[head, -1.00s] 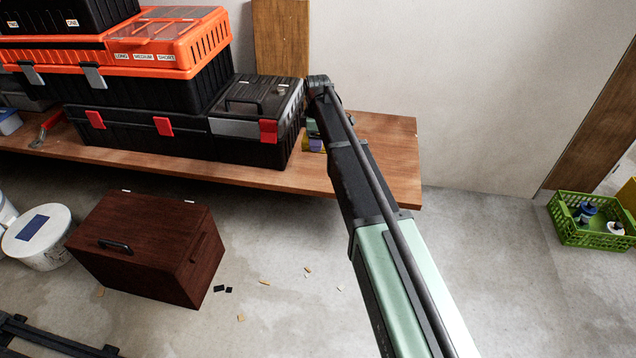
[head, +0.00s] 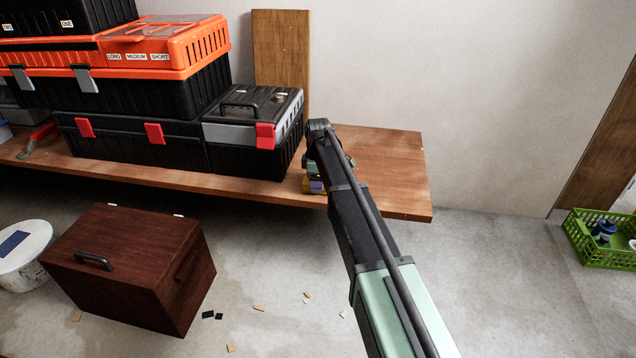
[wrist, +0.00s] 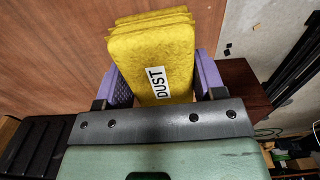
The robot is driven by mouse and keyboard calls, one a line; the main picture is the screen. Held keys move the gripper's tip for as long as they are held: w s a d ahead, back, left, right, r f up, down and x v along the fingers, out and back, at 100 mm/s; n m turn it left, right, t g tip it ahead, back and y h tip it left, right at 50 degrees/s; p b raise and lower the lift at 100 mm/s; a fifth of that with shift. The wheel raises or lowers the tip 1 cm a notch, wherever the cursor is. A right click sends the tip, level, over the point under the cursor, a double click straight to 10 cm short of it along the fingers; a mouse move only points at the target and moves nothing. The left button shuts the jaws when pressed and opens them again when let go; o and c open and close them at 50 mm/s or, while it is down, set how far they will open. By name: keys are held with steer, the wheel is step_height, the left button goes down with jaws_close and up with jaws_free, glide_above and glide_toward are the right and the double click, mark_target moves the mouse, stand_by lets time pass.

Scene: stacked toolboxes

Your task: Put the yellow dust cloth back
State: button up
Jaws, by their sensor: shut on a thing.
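The yellow dust cloth (wrist: 150,60) is a folded, layered pad with a white "DUST" label, seen close up in the wrist view. My gripper (wrist: 160,72) has purple fingers on its left and right sides and is shut on it. In the head view, my gripper (head: 315,186) is near the front edge of the wooden bench (head: 385,170), right of the small black toolbox. Only a bit of yellow shows there; my arm hides most of it. I cannot tell whether the cloth touches the bench.
The small black toolbox (head: 240,160) with a red latch stands left of my gripper, beside stacked orange and black toolboxes (head: 150,60). A dark brown wooden box (head: 125,265) is on the floor. A green basket (head: 600,250) is far right. The bench's right end is clear.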

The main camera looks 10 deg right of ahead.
steer(key=shift+f, duration=0.25)
steer(key=o, duration=0.9)
steer(key=shift+r, duration=0.1)
steer(key=shift+c, duration=0.2)
step_height(320, 180, up, 11)
steer(key=p, duration=1.1)
steer(key=s+m, duration=1.4)
steer(key=s, duration=2.1)
step_height(320, 180, up, 38)
steer(key=p, duration=3.8)
steer(key=shift+w, duration=0.35)
